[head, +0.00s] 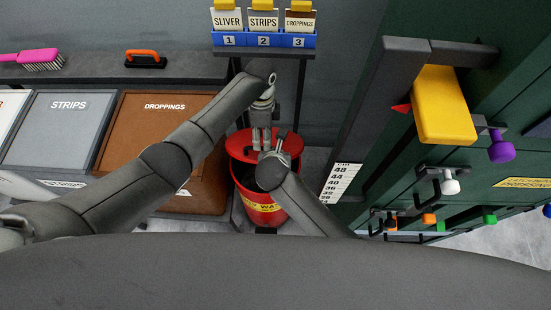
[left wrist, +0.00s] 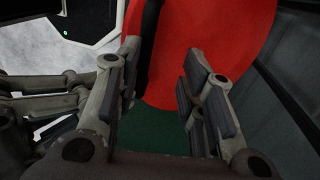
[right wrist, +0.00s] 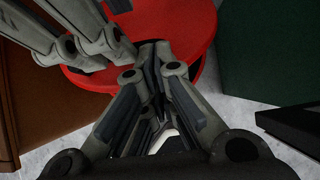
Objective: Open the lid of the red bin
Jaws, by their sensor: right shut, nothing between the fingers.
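The red bin (head: 266,214) stands on the floor in the middle of the head view, with a yellow label on its front. Its round red lid (head: 239,147) lies over the top, and a dark gap shows between lid and body. The lid also fills much of the left wrist view (left wrist: 215,35) and the top of the right wrist view (right wrist: 185,22). My left gripper (head: 262,138) is open above the lid, fingers pointing down. My right gripper (right wrist: 153,58) is shut and empty at the lid's near edge. The arms hide part of the lid.
Left of the bin are a brown droppings container (head: 150,135) and a grey strips container (head: 55,128). A green machine (head: 385,160) with a yellow handle block (head: 443,105) stands close on the right. Behind, a blue card rack (head: 264,40) stands above the bin.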

